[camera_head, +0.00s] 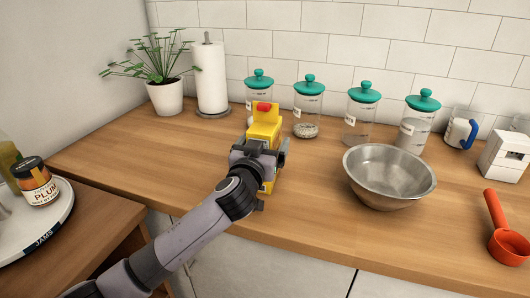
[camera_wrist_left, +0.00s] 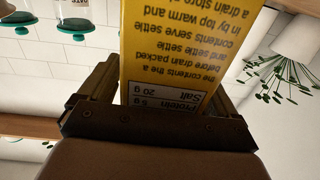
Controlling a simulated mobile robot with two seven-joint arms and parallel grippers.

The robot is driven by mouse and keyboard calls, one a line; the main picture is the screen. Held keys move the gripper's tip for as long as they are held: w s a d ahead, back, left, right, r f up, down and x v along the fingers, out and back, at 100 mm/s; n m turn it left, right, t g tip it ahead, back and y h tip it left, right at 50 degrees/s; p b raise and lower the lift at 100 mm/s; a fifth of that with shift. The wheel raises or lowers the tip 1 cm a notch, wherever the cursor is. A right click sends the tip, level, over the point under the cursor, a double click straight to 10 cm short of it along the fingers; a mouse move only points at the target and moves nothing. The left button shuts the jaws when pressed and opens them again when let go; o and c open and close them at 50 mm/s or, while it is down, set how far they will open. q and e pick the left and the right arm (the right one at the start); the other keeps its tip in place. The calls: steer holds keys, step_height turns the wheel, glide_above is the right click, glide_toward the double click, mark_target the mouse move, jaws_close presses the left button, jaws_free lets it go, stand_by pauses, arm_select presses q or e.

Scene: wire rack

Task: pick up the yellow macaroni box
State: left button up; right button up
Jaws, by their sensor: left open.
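The yellow macaroni box (camera_head: 264,126) stands on the wooden counter, in front of the jars, with a red part on its top. In the left wrist view the yellow box (camera_wrist_left: 175,50) fills the middle, its printed text upside down. My left gripper (camera_head: 261,150) reaches it from the front, its open fingers on either side of the box. In the wrist view the left gripper (camera_wrist_left: 165,95) has a finger on each side of the box. A gap shows beside the left finger; contact on the right is unclear. The gripper hides the box's lower front. My right gripper is out of view.
Glass jars with teal lids (camera_head: 307,100) line the wall behind. A metal bowl (camera_head: 390,175) stands to the right, with a red scoop (camera_head: 508,240) farther right. A paper towel roll (camera_head: 210,78) and a potted plant (camera_head: 165,95) are behind left. Counter between box and bowl is clear.

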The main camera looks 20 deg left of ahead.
arm_select(q)
steer(key=shift+w, duration=0.3)
steer(key=shift+r, duration=0.1)
steer(key=c, duration=1.3)
